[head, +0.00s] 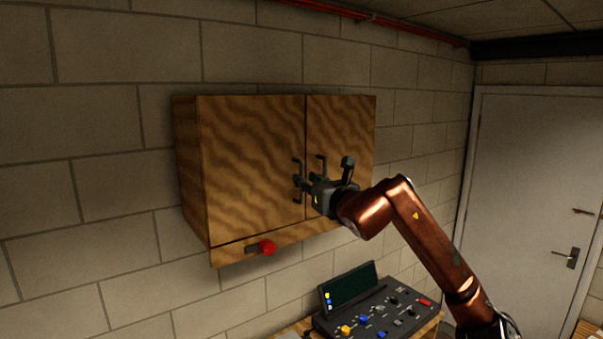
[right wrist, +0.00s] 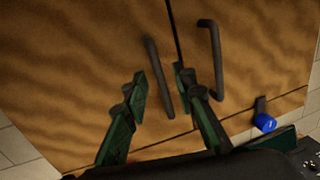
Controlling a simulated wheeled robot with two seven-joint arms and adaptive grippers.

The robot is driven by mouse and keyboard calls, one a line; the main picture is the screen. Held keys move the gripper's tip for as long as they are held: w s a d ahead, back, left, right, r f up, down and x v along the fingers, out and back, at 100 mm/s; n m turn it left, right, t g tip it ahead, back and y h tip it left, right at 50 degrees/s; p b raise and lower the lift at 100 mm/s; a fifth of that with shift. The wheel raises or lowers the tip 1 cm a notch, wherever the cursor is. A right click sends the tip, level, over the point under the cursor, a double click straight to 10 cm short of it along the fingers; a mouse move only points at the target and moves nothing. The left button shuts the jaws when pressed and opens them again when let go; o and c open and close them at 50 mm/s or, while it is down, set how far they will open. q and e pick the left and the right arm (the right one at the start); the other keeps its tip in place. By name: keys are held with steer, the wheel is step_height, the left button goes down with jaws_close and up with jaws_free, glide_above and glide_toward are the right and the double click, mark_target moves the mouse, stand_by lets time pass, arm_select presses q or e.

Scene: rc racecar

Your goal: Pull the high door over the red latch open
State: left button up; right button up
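A wooden wall cabinet has two doors side by side. The wide left door (head: 250,160) is closed and sits over the red latch (head: 267,247). Its dark bar handle (head: 297,172) is near its right edge. My right gripper (head: 304,185) is at this handle. In the right wrist view, the gripper's two fingers (right wrist: 160,88) are open, and the handle (right wrist: 157,75) appears between them. Contact cannot be told. The red latch is not seen in the right wrist view. My left gripper is not in view.
The narrower right door (head: 342,130) is closed, with its own handle (right wrist: 216,55) close to my right finger. A blue latch (right wrist: 264,122) is below it. A control console (head: 375,307) stands below the cabinet. A grey room door (head: 525,190) is at right.

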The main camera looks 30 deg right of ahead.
mark_target(301, 202)
steer(key=shift+w+d+p, duration=0.2)
steer(key=shift+w+p, duration=0.45)
steer(key=shift+w, duration=1.25)
steer(key=shift+c, duration=0.4)
jaws_close()
